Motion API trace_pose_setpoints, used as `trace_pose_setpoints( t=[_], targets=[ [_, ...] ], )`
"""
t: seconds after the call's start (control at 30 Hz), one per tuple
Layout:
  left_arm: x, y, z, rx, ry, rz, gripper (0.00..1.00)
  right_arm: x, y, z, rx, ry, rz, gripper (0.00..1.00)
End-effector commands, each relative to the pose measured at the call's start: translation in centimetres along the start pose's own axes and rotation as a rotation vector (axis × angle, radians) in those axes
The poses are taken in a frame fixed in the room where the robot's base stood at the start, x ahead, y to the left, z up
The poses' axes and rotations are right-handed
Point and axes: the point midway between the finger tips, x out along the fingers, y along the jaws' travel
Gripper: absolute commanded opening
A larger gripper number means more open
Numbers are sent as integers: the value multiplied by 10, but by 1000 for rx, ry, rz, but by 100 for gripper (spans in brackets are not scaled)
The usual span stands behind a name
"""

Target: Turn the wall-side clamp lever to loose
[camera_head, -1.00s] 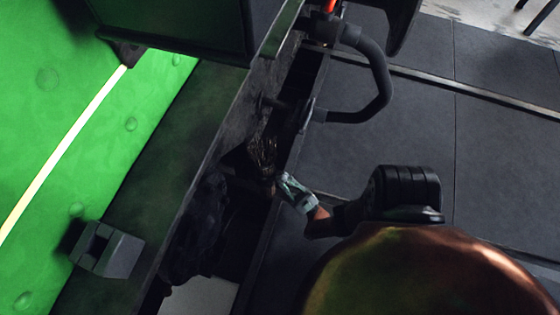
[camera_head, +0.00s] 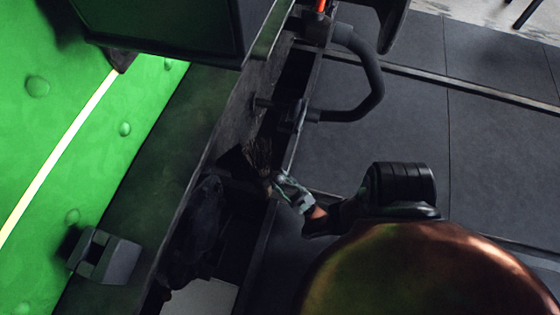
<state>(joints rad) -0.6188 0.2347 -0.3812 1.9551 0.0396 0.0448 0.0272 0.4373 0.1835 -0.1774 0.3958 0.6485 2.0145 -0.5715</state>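A small dark bar with a knob end (camera_head: 272,103) sticks out across the narrow trough beside the green wall; it may be the wall-side clamp lever, but it is too dark to be sure. A dark clamp-like fitting (camera_head: 299,116) sits at its right end. My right gripper (camera_head: 278,184) is over the trough, below these parts in the picture and apart from them. Its fingertips are close to a dark bristly tuft (camera_head: 257,155); I cannot tell whether they touch it or whether the fingers are open. My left gripper is not in view.
A riveted green wall (camera_head: 100,150) is at the left, with a grey block (camera_head: 105,257) near it. A black curved handle (camera_head: 374,82) stands right of the trough. A glossy copper-green dome (camera_head: 430,275) fills the lower right. Dark floor panels (camera_head: 410,125) lie clear beyond.

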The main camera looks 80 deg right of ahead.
Motion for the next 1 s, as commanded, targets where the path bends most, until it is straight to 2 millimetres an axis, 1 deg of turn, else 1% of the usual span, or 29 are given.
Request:
trace_pose_setpoints(
  t=[0.07,0.1,0.33,0.43,0.67,1.0],
  targets=[
    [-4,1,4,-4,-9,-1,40,0,0,0,-1,-1,0,32],
    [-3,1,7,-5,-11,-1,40,-1,0,0,0,-3,0,32],
    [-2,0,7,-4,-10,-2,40,-1,1,-2,9,-12,5,32],
    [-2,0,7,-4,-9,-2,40,2,2,-5,11,-13,7,32],
    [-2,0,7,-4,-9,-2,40,17,11,-16,-3,-1,1,32],
    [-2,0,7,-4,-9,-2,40,43,22,-41,0,-1,2,32]
  ],
)
